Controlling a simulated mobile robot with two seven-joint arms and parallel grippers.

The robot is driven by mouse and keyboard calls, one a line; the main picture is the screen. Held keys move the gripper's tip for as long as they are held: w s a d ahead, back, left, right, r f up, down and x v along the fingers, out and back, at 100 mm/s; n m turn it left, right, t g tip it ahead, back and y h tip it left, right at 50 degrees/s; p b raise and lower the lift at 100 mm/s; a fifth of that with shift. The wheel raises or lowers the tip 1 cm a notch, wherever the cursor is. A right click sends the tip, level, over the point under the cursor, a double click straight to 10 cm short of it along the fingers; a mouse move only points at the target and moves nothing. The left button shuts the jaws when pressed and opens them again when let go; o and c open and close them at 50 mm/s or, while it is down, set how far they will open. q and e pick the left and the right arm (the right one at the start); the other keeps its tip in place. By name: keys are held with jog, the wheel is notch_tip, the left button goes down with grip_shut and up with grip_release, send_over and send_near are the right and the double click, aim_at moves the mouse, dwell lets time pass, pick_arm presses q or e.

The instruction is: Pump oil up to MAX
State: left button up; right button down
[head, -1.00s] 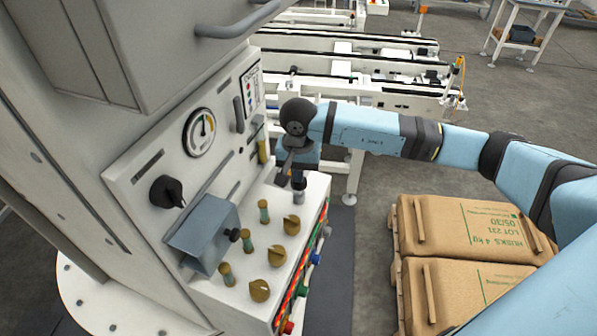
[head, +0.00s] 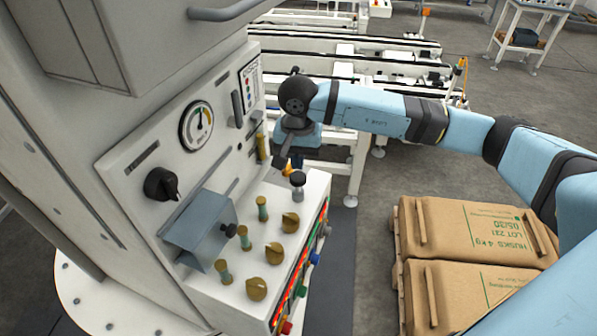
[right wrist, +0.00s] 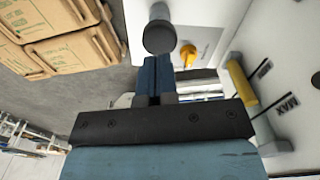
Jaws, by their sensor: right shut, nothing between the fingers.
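The pump plunger (head: 298,180), a dark round knob on a grey stem, stands at the far end of the panel's ledge. In the right wrist view, its knob (right wrist: 160,38) is just beyond my fingertips. My right gripper (head: 283,161) is shut and empty, beside and above the knob; its fingers (right wrist: 152,72) are together. The oil sight glass (head: 262,147) is on the panel wall. In the wrist view, where it appears upside down, its yellow column (right wrist: 242,82) ends about beside the MAX mark (right wrist: 286,104); the exact level is hard to tell. My left gripper is not in view.
A gauge (head: 197,126), a black rotary switch (head: 161,184) and a grey box (head: 200,230) are on the panel.

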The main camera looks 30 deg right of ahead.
aim_at(298, 175)
pick_arm(q)
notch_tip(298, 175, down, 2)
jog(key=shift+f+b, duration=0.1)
jog(key=shift+b, duration=0.55)
pick_arm(e)
notch_tip(298, 175, up, 8)
jog(key=shift+r, duration=0.15)
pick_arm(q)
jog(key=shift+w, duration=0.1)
pick_arm(e)
jog(key=shift+w, duration=0.1)
pick_arm(q)
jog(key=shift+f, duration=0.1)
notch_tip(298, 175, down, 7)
jog(key=b, duration=0.9)
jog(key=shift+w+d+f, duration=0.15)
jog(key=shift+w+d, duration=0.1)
pick_arm(e)
jog(key=shift+d+r+m, duration=0.1)
jog(key=shift+r+m, duration=0.35)
jog(key=shift+m, duration=2.55)
jog(key=shift+a+r+m, duration=0.1)
jog(key=shift+r+m, duration=0.35)
jog(key=shift+m, duration=2.55)
jog(key=shift+d+r+m, duration=0.1)
jog(key=shift+r+m, duration=0.35)
jog(key=shift+m, duration=2.55)
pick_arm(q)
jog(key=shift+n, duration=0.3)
